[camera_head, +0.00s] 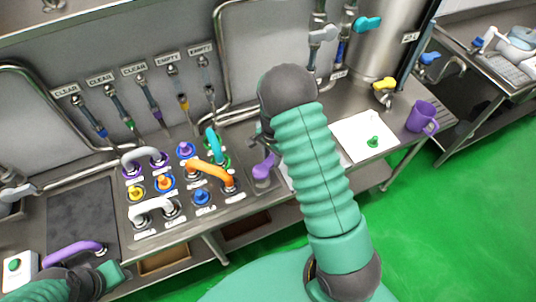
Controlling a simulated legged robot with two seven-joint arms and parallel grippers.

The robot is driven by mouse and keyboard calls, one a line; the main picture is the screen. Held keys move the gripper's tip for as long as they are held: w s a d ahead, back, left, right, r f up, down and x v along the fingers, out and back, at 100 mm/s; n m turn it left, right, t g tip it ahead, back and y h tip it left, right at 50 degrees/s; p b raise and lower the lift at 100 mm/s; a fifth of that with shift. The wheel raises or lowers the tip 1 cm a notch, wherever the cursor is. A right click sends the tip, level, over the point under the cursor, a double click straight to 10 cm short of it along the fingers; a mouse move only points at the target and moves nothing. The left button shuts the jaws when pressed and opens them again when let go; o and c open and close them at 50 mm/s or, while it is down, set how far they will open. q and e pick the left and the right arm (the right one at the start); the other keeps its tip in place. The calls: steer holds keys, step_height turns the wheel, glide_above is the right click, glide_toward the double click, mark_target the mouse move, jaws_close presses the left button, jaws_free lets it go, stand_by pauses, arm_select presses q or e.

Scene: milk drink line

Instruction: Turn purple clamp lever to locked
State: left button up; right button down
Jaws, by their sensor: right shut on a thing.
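The purple clamp lever (264,168) shows on the steel bench just left of my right forearm, to the right of the valve panel. It is tilted, with its upper end toward my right gripper. My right gripper (262,136) is mostly hidden behind my arm's wrist. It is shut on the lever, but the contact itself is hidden. My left gripper (112,276) is at the bottom left, beside a curved purple hose (72,250). Its fingers are not clear enough to tell open from shut.
A valve panel (228,201) with coloured caps and curved hoses lies left of the lever. A white board (352,147) with a green piece and a purple mug (421,117) stand to the right. Labelled hoses hang on the back wall. Green floor is clear at the right.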

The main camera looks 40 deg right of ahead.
steer(key=shift+s+m+p, duration=0.3)
steer(key=shift+s+m, duration=0.35)
steer(key=shift+m, duration=0.6)
steer(key=shift+s+m+p, duration=0.25)
steer(key=shift+s+m, duration=0.35)
steer(key=shift+m, duration=0.65)
steer(key=c, duration=1)
jaws_free()
steer(key=shift+o, duration=0.2)
step_height(320, 180, up, 17)
steer(key=b, duration=0.1)
steer(key=shift+b, duration=0.4)
steer(key=shift+w+f, duration=0.1)
steer(key=shift+f, duration=0.05)
